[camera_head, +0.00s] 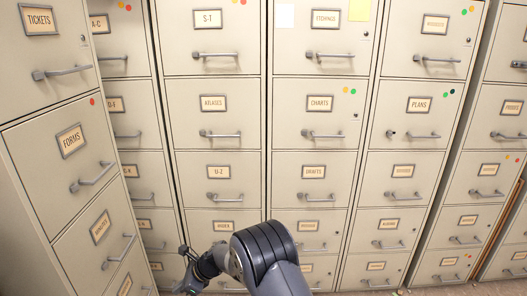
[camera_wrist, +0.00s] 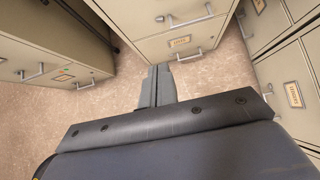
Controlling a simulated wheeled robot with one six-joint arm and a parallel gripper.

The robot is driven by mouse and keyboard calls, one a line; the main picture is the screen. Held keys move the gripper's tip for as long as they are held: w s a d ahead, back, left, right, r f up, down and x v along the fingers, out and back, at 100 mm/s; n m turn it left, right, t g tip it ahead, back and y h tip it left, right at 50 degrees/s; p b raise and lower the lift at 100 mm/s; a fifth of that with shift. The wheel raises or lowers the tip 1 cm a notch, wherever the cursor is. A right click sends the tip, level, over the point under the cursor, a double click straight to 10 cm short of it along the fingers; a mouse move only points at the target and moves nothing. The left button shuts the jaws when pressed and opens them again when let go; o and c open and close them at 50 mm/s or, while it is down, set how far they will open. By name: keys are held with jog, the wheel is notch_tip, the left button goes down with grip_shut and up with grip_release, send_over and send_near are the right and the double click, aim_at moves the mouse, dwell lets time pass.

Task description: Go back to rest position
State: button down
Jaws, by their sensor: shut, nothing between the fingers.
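My gripper (camera_wrist: 158,85) shows in the wrist view with its two grey fingers together and nothing between them. The fingers point toward the foot of a beige filing cabinet (camera_wrist: 160,30), over the speckled floor (camera_wrist: 115,90). In the head view my arm comes in at the bottom centre and bends left, and my gripper (camera_head: 184,268) is low at the left of it, partly hidden by the arm. It is in front of the lower drawers, and I cannot tell how far from them.
A row of beige cabinets fills the head view, with labelled drawers such as ATLASES (camera_head: 213,103), CHARTS (camera_head: 319,103) and PLANS (camera_head: 420,104). The FORMS drawer (camera_head: 72,141) is on a nearer cabinet at the left. The drawers in the head view look shut. Their handles stick out.

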jog(key=d+b, duration=0.2)
jog(key=d, duration=3)
jog(key=shift+d, duration=0.35)
jog(key=shift+s, duration=0.1)
